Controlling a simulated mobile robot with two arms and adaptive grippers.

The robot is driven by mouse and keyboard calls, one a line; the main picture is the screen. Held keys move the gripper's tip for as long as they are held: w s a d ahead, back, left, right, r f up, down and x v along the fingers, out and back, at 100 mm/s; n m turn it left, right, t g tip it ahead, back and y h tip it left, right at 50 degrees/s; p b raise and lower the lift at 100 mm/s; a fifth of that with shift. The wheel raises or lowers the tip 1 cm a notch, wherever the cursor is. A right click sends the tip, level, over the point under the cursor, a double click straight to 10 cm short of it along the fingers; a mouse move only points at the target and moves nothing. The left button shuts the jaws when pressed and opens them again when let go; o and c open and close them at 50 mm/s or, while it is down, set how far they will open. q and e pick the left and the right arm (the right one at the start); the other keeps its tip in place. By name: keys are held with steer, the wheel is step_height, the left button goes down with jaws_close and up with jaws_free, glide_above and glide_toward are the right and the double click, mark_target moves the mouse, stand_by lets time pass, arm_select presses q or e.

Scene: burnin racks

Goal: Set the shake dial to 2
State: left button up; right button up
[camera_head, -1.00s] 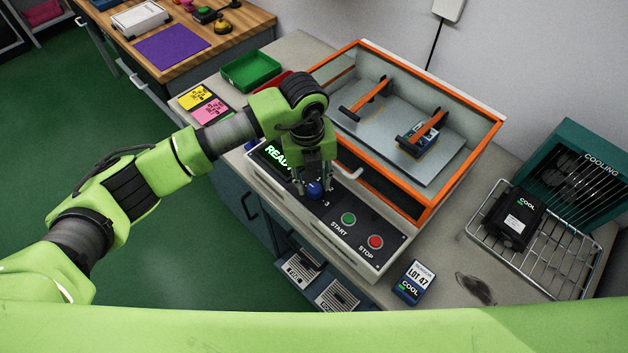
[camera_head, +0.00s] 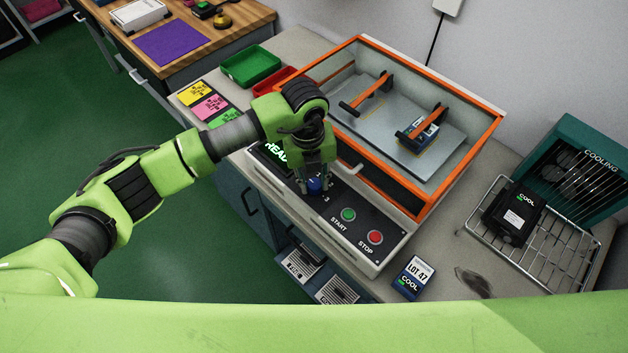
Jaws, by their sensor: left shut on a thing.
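The shake dial (camera_head: 315,186) is a blue knob on the dark control panel at the front of the orange-framed shaker box (camera_head: 428,212). My left gripper (camera_head: 313,184) points down over the dial, its fingers closed around the knob. A "3" shows on the panel just beside the dial. The other marks and the dial's pointer are too small or hidden by the gripper. A lit green display, partly hidden by my left arm, shows part of a word starting "REA". My right gripper is not in view.
Right of the dial are the green START button (camera_head: 348,214) and red STOP button (camera_head: 375,237). A LOT 47 unit (camera_head: 413,278) lies on the bench. A wire rack (camera_head: 545,258) with a black unit (camera_head: 513,212) stands before the teal cooling box (camera_head: 575,165). Green (camera_head: 250,66) and red trays sit behind my arm.

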mark_target(311, 181)
arm_select(q)
steer(key=shift+f+m+b, duration=0.15)
steer(key=shift+m+b, duration=0.25)
steer(key=shift+b, duration=0.25)
steer(key=m+b, duration=0.4)
steer(key=b, duration=0.2)
steer(key=m+b, duration=0.5)
steer(key=b, duration=0.1)
steer(key=shift+w+a+f+m+g, duration=0.1)
steer(key=shift+w+m+g, duration=0.1)
steer(key=shift+m+g, duration=0.15)
steer(key=shift+r+m+b, duration=0.25)
steer(key=shift+m+b, duration=1.35)
steer(key=shift+m, duration=0.05)
steer(key=shift+r, duration=0.1)
steer(key=o, duration=0.8)
step_height(311, 181, up, 12)
steer(key=shift+w+a, duration=0.2)
steer(key=shift+w, duration=0.1)
